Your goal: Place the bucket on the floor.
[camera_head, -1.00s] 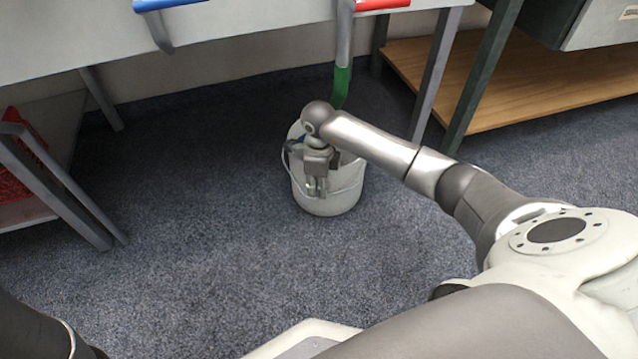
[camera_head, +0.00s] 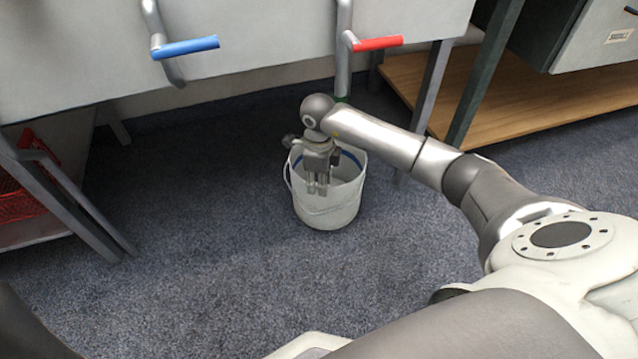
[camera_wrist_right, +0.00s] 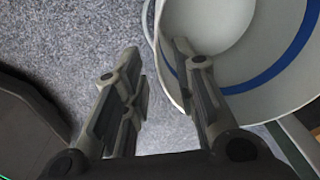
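The white bucket (camera_head: 335,212) stands upright on the carpeted floor in front of the bench, with a blue band inside its rim. Its thin wire handle hangs down on the left and front side. My right gripper (camera_head: 318,190) points down over the bucket's mouth in the head view. My left gripper is out of view.
A bench with a blue-handled pipe (camera_head: 188,47) and a red-handled pipe (camera_head: 378,43) stands behind the bucket. A red crate (camera_head: 22,190) is on a shelf at left. A wooden shelf (camera_head: 530,105) is at right. The carpet (camera_head: 200,250) in front is clear.

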